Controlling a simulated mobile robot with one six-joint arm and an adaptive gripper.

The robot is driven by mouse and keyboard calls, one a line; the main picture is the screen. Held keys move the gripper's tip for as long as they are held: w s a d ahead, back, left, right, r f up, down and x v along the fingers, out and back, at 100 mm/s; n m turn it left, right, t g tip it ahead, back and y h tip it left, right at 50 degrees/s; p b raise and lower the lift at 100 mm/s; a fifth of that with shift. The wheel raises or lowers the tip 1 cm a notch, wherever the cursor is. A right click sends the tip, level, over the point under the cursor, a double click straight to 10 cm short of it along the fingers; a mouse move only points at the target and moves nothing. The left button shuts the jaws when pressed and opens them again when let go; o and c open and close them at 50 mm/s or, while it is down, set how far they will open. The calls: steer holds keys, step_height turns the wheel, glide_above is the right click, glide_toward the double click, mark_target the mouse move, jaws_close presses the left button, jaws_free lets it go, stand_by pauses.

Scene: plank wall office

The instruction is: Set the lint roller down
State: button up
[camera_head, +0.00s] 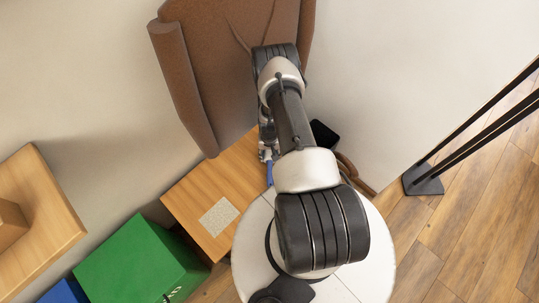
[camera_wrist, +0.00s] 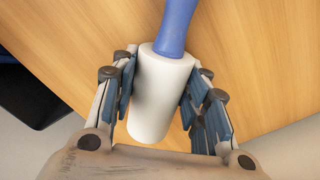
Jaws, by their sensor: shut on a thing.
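The lint roller has a white cylinder and a blue handle. In the wrist view the roller (camera_wrist: 160,92) lies between the two fingers of my gripper (camera_wrist: 163,100), which is shut on the white cylinder. The blue handle points to the top of that view. In the head view only a bit of the blue handle (camera_head: 269,174) shows beside my gripper (camera_head: 266,153); my arm hides the rest. Below it is a wooden table top (camera_head: 185,195), which also fills much of the wrist view (camera_wrist: 80,40). I cannot tell whether the roller touches the wood.
A speckled grey square (camera_head: 218,216) lies on the table top, left of my gripper. A brown armchair (camera_head: 205,70) stands behind. A black bin (camera_head: 324,134) is right of my arm. A green box (camera_head: 140,262) and a wooden surface (camera_head: 40,225) are at left.

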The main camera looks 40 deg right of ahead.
steer(key=shift+f, duration=0.1)
steer(key=o, duration=1.1)
step_height(320, 180, up, 12)
steer(key=p, duration=0.4)
